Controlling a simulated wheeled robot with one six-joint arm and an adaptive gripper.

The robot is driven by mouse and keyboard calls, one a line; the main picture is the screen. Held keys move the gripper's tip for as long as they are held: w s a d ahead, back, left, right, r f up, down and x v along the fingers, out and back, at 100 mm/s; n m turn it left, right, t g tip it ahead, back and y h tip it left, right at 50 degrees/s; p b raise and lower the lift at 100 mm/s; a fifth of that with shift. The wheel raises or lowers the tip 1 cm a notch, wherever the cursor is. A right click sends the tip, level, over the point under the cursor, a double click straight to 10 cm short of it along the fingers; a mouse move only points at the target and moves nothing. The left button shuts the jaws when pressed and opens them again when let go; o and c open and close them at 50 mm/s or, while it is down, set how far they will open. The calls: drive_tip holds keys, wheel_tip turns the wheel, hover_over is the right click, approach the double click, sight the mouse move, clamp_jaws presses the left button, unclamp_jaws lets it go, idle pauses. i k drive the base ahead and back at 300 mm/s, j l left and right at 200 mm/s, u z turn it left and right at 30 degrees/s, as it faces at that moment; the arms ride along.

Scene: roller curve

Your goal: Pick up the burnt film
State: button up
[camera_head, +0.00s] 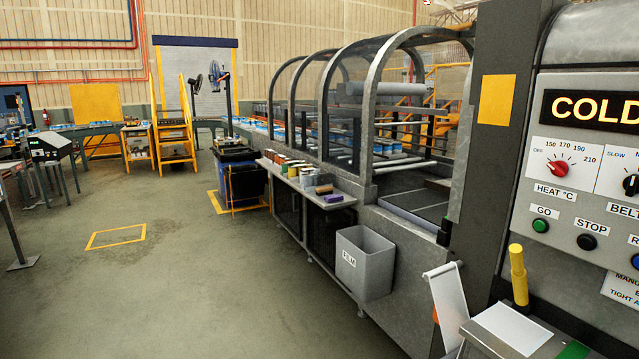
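I cannot make out a piece of burnt film for certain in the head view. A grey bin (364,264) marked FILM hangs on the front of the machine, and its inside is mostly hidden. The machine's arched clear-sided tunnel (322,95) stands behind and above it. A dark bed (415,203) shows at the tunnel's near opening, and I cannot tell if film lies on it. My gripper is not in view.
A shelf (290,180) holds several cans and small boxes along the machine. The control panel (590,170) reads COLD at right. A white sloped plate (447,305) and a yellow handle (518,275) stand at lower right.

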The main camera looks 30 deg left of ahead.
sight(318, 178)
drive_tip(key=i+j, duration=0.45)
drive_tip(key=j, duration=0.65)
drive_tip(key=i+j, duration=0.45)
drive_tip(key=j, duration=0.6)
drive_tip(key=i+j, duration=0.4)
drive_tip(key=j, duration=0.7)
drive_tip(key=i+j, duration=0.45)
drive_tip(key=j, duration=0.65)
drive_tip(key=i+j, duration=0.45)
drive_tip(key=j, duration=0.65)
drive_tip(key=i+j, duration=0.45)
drive_tip(key=j, duration=0.6)
drive_tip(key=i+j, duration=0.4)
drive_tip(key=j, duration=0.7)
drive_tip(key=i+j, duration=0.45)
drive_tip(key=j, duration=0.65)
